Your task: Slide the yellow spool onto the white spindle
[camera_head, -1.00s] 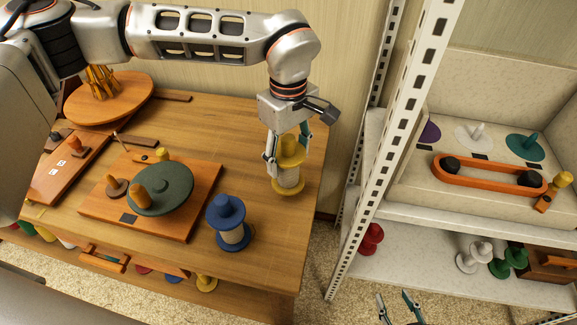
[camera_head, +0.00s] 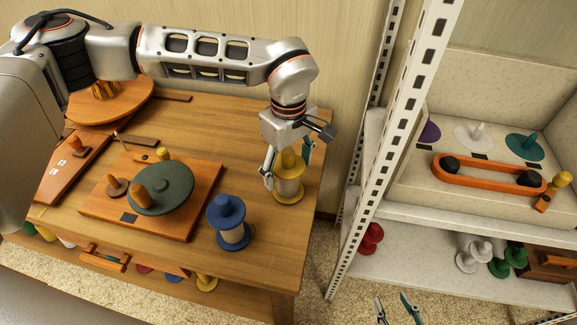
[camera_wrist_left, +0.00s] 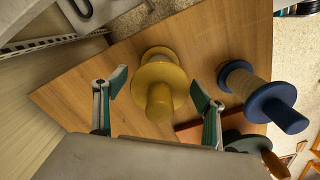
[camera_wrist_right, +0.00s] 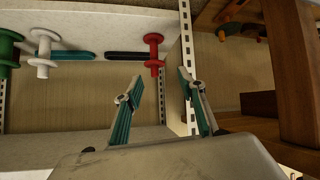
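The yellow spool (camera_head: 289,192), wound with pale thread, stands upright near the right edge of the wooden table. My left gripper (camera_head: 288,172) is above it, open, with one finger on each side. In the left wrist view the yellow spool (camera_wrist_left: 160,88) lies between the spread fingertips (camera_wrist_left: 161,84), with gaps visible. The white spindle (camera_head: 476,131), a white disc with an upright peg, stands on the upper shelf at right, between a purple disc and a teal one. My right gripper (camera_head: 398,309) is open and empty at the bottom edge; it also shows in the right wrist view (camera_wrist_right: 160,85).
A blue spool (camera_head: 228,222) stands left of the yellow one. A wooden board with a green disc (camera_head: 162,190) lies further left. A perforated shelf post (camera_head: 395,140) rises between table and shelves. An orange loop frame (camera_head: 488,175) lies before the spindles. Spools stand on the lower shelf.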

